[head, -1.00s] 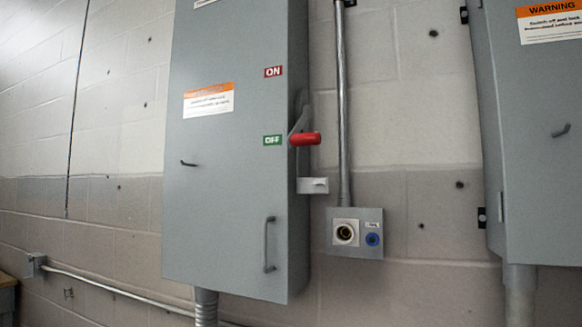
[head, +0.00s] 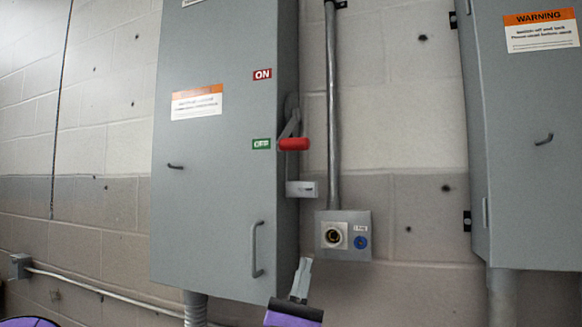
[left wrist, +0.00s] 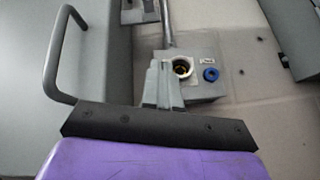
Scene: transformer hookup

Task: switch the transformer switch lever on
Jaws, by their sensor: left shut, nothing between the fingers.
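The switch lever (head: 293,144) has a red grip and sits on the right side of the grey switch box (head: 205,215). It is level with the green OFF label (head: 261,144), below the red ON label (head: 262,75). My left gripper (head: 304,263) is below the lever, near the box's lower right edge, apart from the lever. Its fingers are shut and empty, pointing up. In the left wrist view the gripper (left wrist: 160,68) shows in front of the socket box. My right gripper is not in view.
A small outlet box (head: 345,255) with a round socket and a blue plug is just right of the left gripper. A conduit (head: 333,120) runs up from it. The box door has a handle (head: 256,250). A second grey cabinet (head: 520,150) stands at right.

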